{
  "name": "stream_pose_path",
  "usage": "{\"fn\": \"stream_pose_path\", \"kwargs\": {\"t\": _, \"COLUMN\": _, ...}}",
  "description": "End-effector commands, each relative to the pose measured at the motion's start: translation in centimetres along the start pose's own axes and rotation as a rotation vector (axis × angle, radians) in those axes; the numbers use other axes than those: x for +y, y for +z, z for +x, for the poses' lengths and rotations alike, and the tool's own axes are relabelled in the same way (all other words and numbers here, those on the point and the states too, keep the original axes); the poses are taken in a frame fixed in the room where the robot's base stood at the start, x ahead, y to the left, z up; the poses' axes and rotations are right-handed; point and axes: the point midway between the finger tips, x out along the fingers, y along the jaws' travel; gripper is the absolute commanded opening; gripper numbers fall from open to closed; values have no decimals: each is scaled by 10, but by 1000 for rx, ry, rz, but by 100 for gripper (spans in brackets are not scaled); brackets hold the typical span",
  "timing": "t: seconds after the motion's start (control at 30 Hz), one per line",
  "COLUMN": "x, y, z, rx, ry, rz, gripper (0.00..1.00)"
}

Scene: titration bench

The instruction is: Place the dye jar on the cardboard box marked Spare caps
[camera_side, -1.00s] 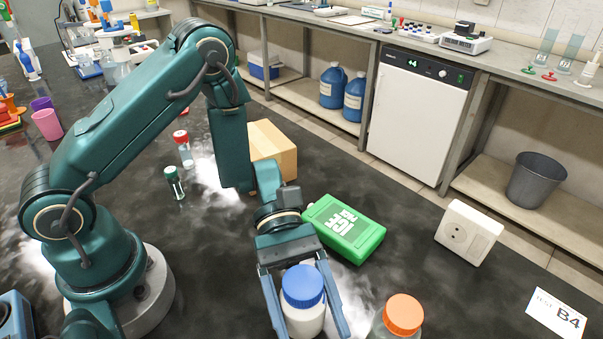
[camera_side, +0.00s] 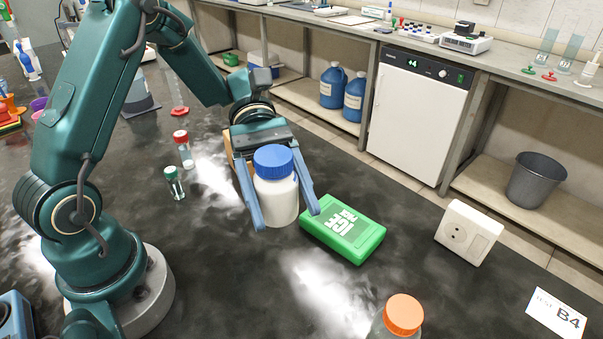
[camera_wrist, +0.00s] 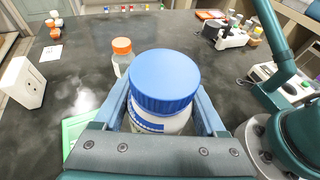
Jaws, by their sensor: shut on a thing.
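A white jar with a blue screw lid (camera_side: 275,185) is held upright between the blue fingers of my gripper (camera_side: 286,218). It appears raised above the bench. In the wrist view the blue lid (camera_wrist: 165,80) fills the middle, with a finger on each side and part of a label below it. The cardboard box (camera_side: 229,148) is almost wholly hidden behind my gripper and the jar; only a tan sliver shows at the left. Its marking cannot be read.
A green ice pack (camera_side: 343,235) lies just right of the jar. An orange-lidded jar (camera_side: 403,315) stands at the front. Two small vials, red-capped (camera_side: 183,150) and green-capped (camera_side: 174,183), stand left of my gripper. A white socket box (camera_side: 468,232) is at the right.

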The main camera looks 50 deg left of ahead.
Motion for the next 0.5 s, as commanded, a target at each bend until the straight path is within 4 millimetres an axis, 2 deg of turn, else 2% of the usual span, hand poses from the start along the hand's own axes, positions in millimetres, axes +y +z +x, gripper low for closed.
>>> {"fn": "stream_pose_path", "kwargs": {"t": 0.17, "x": 36, "y": -3, "z": -33, "rx": 1, "ry": 198, "rz": -67, "gripper": 8}}
{"fn": "stream_pose_path", "kwargs": {"t": 0.27, "x": 59, "y": -8, "z": -73, "rx": 2, "ry": 378, "rz": -131, "gripper": 8}}
{"fn": "stream_pose_path", "kwargs": {"t": 0.33, "x": 71, "y": -12, "z": -106, "rx": 2, "ry": 510, "rz": -178, "gripper": 8}}
{"fn": "stream_pose_path", "kwargs": {"t": 0.5, "x": 79, "y": -20, "z": -186, "rx": 1, "ry": 787, "rz": -281, "gripper": 8}}
